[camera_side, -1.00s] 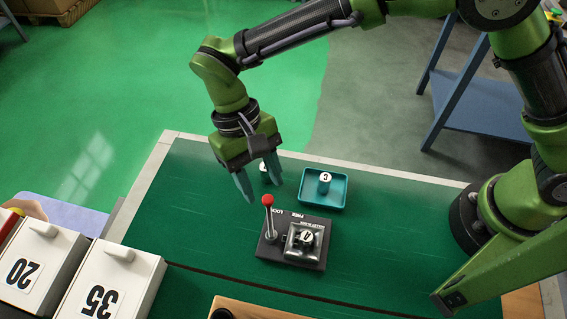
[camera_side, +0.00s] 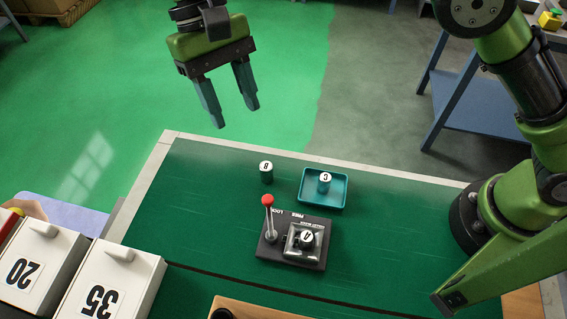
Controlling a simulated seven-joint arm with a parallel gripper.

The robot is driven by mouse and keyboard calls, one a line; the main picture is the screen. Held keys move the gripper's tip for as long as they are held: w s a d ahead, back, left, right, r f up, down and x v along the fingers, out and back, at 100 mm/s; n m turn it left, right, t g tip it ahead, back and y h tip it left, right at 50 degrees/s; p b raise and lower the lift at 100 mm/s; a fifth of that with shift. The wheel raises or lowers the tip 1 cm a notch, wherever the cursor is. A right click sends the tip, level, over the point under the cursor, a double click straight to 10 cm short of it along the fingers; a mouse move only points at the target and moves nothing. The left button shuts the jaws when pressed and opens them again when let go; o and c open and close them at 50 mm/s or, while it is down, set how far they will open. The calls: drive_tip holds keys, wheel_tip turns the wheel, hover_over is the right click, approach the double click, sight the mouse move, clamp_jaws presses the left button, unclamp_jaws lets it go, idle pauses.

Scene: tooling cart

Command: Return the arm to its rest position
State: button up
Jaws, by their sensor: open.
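My gripper (camera_side: 233,116) is open and empty. It hangs in the upper part of the view, high and clear of the cart, with its two teal fingers apart and pointing down. The upper links of my arm are mostly out of the frame. Below it, a cylinder marked B (camera_side: 266,173) stands upright on the green cart top (camera_side: 200,210). A cylinder marked C (camera_side: 324,184) stands in a teal tray (camera_side: 337,203). A cylinder marked A (camera_side: 306,238) sits in the black lever fixture (camera_side: 312,263), whose red-knobbed lever (camera_side: 268,215) stands nearly upright.
White blocks labelled 20 (camera_side: 38,250) and 35 (camera_side: 125,270) stand at the lower left. A wooden board (camera_side: 270,308) lies at the front edge. A blue stand (camera_side: 470,110) is at the right rear. The space around my gripper is clear.

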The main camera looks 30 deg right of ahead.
drive_tip(key=d+t+y, duration=0.2)
drive_tip(key=d+t, duration=0.2)
drive_tip(key=d, duration=1)
drive_tip(key=s+d+r+m+t, duration=0.1)
drive_tip(key=s+d+m+t, duration=0.1)
drive_tip(key=s+d, duration=0.3)
drive_tip(key=s+d+r+m+t, duration=0.2)
drive_tip(key=s+d+t, duration=0.3)
drive_tip(key=d, duration=0.8)
drive_tip(key=shift+s+d+m+t, duration=0.15)
drive_tip(key=shift+d+m+t, duration=0.15)
drive_tip(key=shift+m, duration=0.1)
drive_tip(key=shift+a, duration=0.2)
